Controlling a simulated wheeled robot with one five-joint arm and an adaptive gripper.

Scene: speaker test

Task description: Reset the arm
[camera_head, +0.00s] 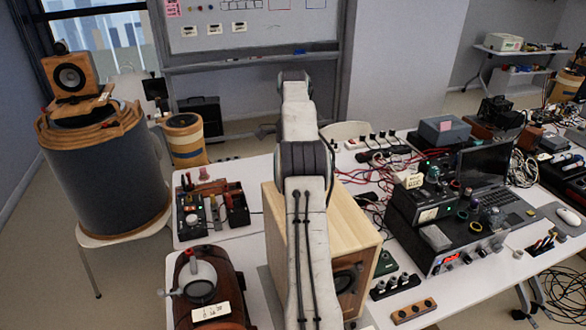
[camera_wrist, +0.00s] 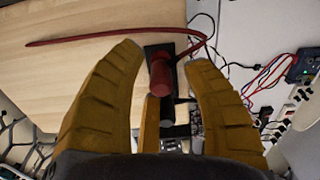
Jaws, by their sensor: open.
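My arm runs up the middle of the head view, over a wooden speaker box (camera_head: 345,215) on the white table. My gripper is hidden at its far end there. In the wrist view my gripper (camera_wrist: 163,60) is open, with its thick yellow fingers spread. A dark red cylindrical piece (camera_wrist: 161,76) with a red cable (camera_wrist: 85,40) shows between the fingers, at a black part (camera_wrist: 180,100). I cannot tell whether a finger touches it. A pale wooden surface (camera_wrist: 60,75) lies behind the fingers.
A large grey drum (camera_head: 105,180) with a small speaker (camera_head: 70,75) on top stands at left. A brown rounded device (camera_head: 205,290) sits at the near left of the table. At right are stacked instruments (camera_head: 460,230), a laptop (camera_head: 490,170) and loose cables (camera_head: 375,175).

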